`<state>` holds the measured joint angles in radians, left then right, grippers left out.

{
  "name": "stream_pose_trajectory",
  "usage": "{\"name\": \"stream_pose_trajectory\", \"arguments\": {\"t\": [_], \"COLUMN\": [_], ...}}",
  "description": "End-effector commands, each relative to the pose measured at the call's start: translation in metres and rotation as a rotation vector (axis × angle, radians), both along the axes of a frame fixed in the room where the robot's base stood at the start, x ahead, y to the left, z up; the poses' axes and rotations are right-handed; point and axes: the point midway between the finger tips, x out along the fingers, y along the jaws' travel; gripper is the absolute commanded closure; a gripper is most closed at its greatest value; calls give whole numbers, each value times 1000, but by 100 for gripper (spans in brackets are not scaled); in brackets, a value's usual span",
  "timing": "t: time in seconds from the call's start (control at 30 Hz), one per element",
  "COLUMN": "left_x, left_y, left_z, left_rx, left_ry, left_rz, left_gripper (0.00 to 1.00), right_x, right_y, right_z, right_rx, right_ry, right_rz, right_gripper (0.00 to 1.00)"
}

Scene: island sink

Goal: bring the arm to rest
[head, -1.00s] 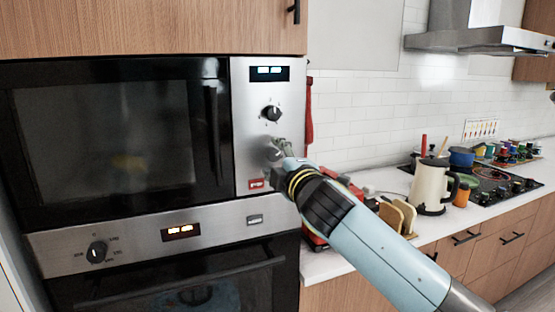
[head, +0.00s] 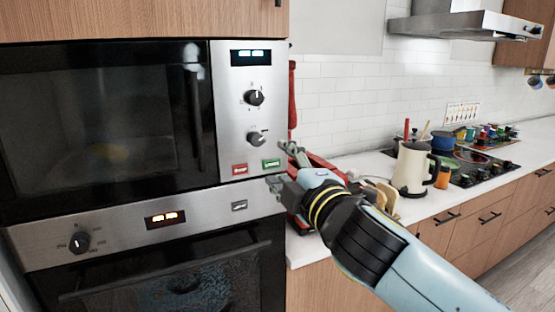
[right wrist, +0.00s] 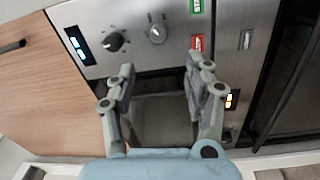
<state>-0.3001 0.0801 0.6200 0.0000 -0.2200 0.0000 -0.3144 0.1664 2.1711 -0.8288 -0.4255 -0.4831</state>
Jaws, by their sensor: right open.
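My right gripper (head: 283,166) is open and empty, a little to the right of the microwave's control panel (head: 226,110) in the head view. In the right wrist view its two fingers (right wrist: 158,88) are spread apart with nothing between them. The panel carries two knobs, the upper one (head: 254,97) and the lower one (head: 256,138). Below them are a red button (head: 240,169) and a green button (head: 271,163). The fingers appear apart from the panel. My left gripper is not in view.
The oven (head: 170,280) is under the microwave. On the white counter (head: 345,165) right of the arm stand a cream kettle (head: 410,168), an orange jar (head: 442,177) and brown slices or boards (head: 384,205). A red item partly shows behind my gripper. A hob lies further back.

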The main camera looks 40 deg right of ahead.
Motion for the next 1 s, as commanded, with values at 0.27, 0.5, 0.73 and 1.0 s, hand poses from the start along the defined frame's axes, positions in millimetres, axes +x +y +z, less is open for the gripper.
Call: {"name": "stream_pose_trajectory", "arguments": {"t": [0.27, 0.5, 0.73, 1.0], "left_x": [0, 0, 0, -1], "left_y": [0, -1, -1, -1], "left_z": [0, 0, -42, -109], "left_rx": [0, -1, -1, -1], "left_ry": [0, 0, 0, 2], "left_rz": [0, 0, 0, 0], "left_gripper": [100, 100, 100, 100], "right_x": [-1, -1, 1, -5], "right_y": [0, 0, -1, -9], "right_z": [0, 0, -55, -278], "right_rx": [0, 0, 6, 152], "right_ry": [0, 0, 23, 302], "right_rz": [0, 0, -6, -30], "right_gripper": [48, 48, 48, 48]}}
